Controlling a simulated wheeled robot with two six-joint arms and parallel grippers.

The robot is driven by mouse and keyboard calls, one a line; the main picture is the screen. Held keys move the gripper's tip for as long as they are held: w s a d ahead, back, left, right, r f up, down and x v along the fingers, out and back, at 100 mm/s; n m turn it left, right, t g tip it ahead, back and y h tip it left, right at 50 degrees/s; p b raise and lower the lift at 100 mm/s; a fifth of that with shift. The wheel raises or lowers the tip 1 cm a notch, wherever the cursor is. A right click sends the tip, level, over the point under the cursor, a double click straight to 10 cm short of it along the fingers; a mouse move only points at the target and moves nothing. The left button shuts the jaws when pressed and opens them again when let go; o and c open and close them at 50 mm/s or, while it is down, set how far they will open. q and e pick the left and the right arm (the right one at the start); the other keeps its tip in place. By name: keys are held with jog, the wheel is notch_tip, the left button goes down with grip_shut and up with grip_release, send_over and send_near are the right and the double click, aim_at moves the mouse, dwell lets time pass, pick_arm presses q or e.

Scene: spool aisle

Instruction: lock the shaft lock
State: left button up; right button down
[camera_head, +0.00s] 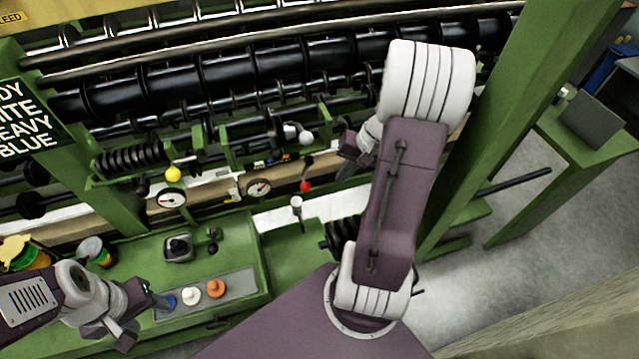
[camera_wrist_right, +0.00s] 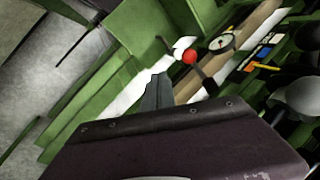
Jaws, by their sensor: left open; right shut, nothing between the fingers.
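Several ball-ended levers sit on the green machine, and I cannot tell which one is the shaft lock. A red ball knob (camera_head: 305,186) is at the middle, and it also shows in the right wrist view (camera_wrist_right: 190,57). A white ball knob (camera_head: 305,138) is above it, a pale capped lever (camera_head: 296,201) just below it, and a yellow ball knob (camera_head: 173,174) further left. My right gripper (camera_head: 345,164) is shut and empty, right of the red knob and apart from it; its fingers show in the wrist view (camera_wrist_right: 157,94). My left gripper (camera_head: 147,316) is open at the lower left.
Two round gauges (camera_head: 258,187) (camera_head: 172,198) sit on the rail. Blue, white and orange buttons (camera_head: 215,288) are on a panel close to my left gripper. Black rollers (camera_head: 250,68) run across the back. A green post (camera_head: 510,130) stands right of my right arm.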

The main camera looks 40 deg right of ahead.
jog(key=w+a+f, duration=0.4)
jog(key=f, duration=0.2)
jog(key=shift+w+a+p, duration=0.25)
jog(key=shift+w+p, duration=0.1)
jog(key=shift+p, duration=0.05)
jog(key=shift+f, duration=0.1)
